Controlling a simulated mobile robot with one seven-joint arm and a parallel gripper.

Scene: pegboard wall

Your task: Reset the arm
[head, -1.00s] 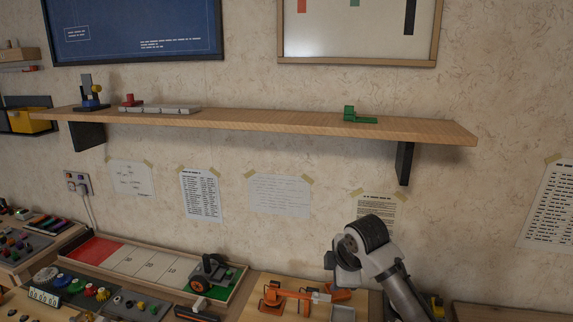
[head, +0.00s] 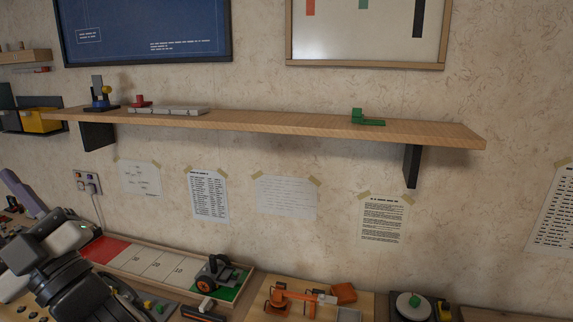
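My arm (head: 62,245) shows at the lower left of the head view, with pale grey links and dark joints. It covers part of the bench and the left end of the tray. I cannot make out gripper fingers in the head view, so I cannot tell whether they hold anything.
A wooden shelf (head: 300,123) on the wall carries a green part (head: 366,118) and grey blocks. Below, the bench holds a tray with a red end (head: 104,249), a wheeled model (head: 216,275), an orange model (head: 290,294) and a round turntable (head: 413,306).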

